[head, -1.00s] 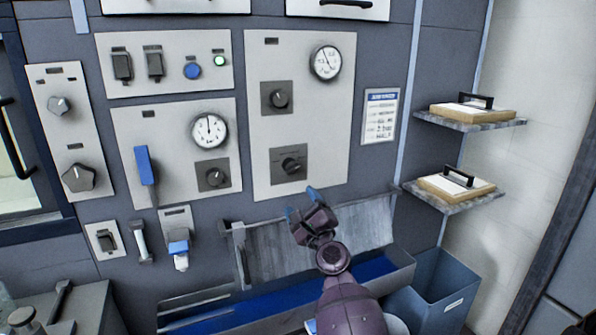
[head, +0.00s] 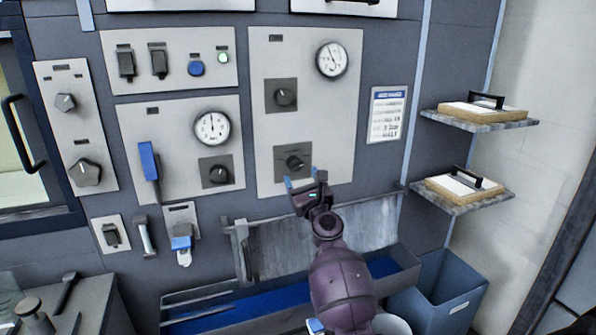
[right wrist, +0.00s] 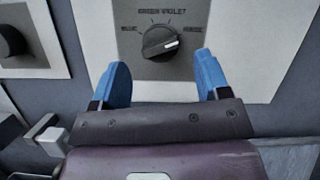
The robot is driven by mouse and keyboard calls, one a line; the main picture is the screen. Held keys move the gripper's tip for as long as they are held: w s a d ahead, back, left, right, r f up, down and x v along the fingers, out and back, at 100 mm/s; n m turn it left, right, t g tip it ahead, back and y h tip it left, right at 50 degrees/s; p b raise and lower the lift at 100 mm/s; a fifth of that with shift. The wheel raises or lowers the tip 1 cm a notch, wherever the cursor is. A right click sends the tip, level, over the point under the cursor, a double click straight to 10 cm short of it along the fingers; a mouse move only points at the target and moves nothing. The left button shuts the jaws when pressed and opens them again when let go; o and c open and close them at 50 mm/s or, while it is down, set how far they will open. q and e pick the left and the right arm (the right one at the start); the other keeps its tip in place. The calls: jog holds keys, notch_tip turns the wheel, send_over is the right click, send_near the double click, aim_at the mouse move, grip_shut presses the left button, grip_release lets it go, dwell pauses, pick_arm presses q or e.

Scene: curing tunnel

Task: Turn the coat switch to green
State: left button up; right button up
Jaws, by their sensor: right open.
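The coat switch (head: 294,163) is a dark rotary knob on a dark square plate, low on the pale centre panel. My right gripper (head: 305,181) is open just below and in front of the switch. In the right wrist view its blue fingertips (right wrist: 160,68) stand apart below the knob, one on each side, with nothing between them. My left gripper is not in view.
Another knob (head: 284,95) and a gauge (head: 332,60) sit above on the same panel. A grey tilted plate and trough (head: 270,248) lie below. A blue-grey bin (head: 440,290) and two shelves with boards (head: 470,205) are at right. A blue lever (head: 149,165) is at left.

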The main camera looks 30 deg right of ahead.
aim_at(297, 169)
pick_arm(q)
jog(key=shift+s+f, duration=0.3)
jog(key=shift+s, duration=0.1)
pick_arm(e)
jog(key=shift+x, duration=1.7)
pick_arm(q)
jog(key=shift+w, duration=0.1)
pick_arm(e)
jog(key=shift+c, duration=0.3)
jog(key=c, duration=0.8)
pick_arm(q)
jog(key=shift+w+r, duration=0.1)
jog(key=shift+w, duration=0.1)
